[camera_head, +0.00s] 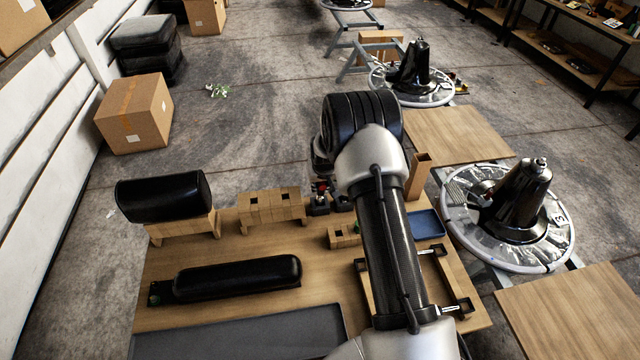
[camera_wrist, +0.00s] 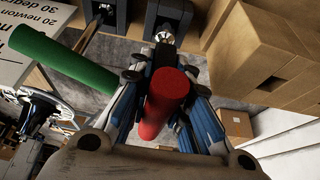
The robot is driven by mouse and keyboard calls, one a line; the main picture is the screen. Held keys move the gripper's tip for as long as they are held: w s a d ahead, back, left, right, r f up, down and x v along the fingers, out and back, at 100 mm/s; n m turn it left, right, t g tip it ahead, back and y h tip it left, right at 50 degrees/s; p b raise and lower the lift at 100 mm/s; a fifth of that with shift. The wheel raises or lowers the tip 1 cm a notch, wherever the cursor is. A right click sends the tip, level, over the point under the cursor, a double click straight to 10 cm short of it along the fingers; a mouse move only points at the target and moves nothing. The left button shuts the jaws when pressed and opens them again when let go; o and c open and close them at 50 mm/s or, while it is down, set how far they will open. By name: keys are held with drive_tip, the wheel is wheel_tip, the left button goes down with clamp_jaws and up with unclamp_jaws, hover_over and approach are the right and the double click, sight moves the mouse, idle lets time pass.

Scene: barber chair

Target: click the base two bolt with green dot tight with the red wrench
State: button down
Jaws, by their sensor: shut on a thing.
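In the wrist view my gripper (camera_wrist: 166,78) is shut on the red handle of the red wrench (camera_wrist: 165,97), which lies between the two blue-sided fingers. A silver end shows just past the fingertips, close to a dark holder (camera_wrist: 168,20). In the head view my arm hides most of the gripper; a small red patch (camera_head: 321,186) shows at the rack area. Round bases stand at the right: a near one (camera_head: 463,238) with a black mark like a 3, and a farther one (camera_head: 385,91). I cannot make out a green dot or bolt on either.
A green handle (camera_wrist: 62,60) lies left of my gripper, beside a printed sign (camera_wrist: 22,75). The wooden workbench (camera_head: 200,308) carries black cushions (camera_head: 238,278), wooden blocks (camera_head: 270,207) and a blue tray (camera_head: 428,224). Wooden tabletops (camera_head: 458,137) adjoin the bases.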

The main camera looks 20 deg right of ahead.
drive_tip(key=shift+f+b, duration=1.25)
drive_tip(key=shift+f, duration=0.3)
drive_tip(key=c, duration=1.4)
unclamp_jaws()
drive_tip(key=v, duration=1.2)
drive_tip(key=shift+r, duration=0.1)
drive_tip(key=s+a+r+n, duration=0.1)
drive_tip(key=s+a+r, duration=0.3)
drive_tip(key=s+r, duration=0.5)
drive_tip(key=s+a+r, duration=0.4)
drive_tip(key=s+r, duration=0.3)
drive_tip(key=r, duration=0.4)
drive_tip(key=shift+n+y, duration=0.5)
drive_tip(key=shift+n, duration=0.1)
drive_tip(key=s+a+r, duration=0.1)
drive_tip(key=s, duration=0.6)
drive_tip(key=s+a+r, duration=0.1)
drive_tip(key=s+a, duration=0.1)
drive_tip(key=s, duration=0.5)
drive_tip(key=s+a+r, duration=0.1)
drive_tip(key=s, duration=0.6)
drive_tip(key=shift+s+a+r, duration=0.15)
drive_tip(key=shift+s+r, duration=0.2)
drive_tip(key=shift+s, duration=0.05)
